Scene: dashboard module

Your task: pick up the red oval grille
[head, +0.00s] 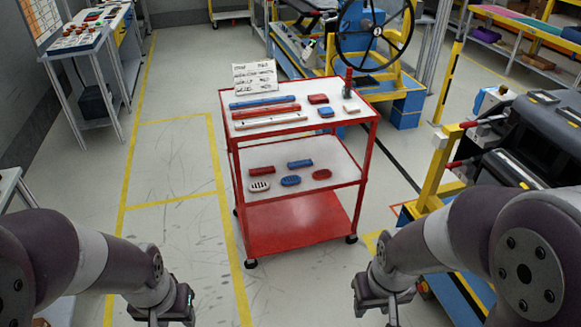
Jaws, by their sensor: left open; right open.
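The red oval grille (322,174) lies on the middle shelf of the red cart (262,228), at the right end of the front row. A blue oval piece (291,181) and a white oval piece (259,186) lie to its left. My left gripper (166,318) is low at the bottom left, apart from the cart. My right gripper (372,311) is low at the bottom, right of the cart's base and apart from it. Both are open and look empty, though their fingertips are partly cut off by the picture's edge.
A red bar (262,170) and a blue bar (300,163) lie behind the ovals. The cart's top shelf (290,133) holds long strips, small blocks and a sign (255,77). A yellow frame (437,165) with a dark dashboard stands at right. Floor left of the cart is clear.

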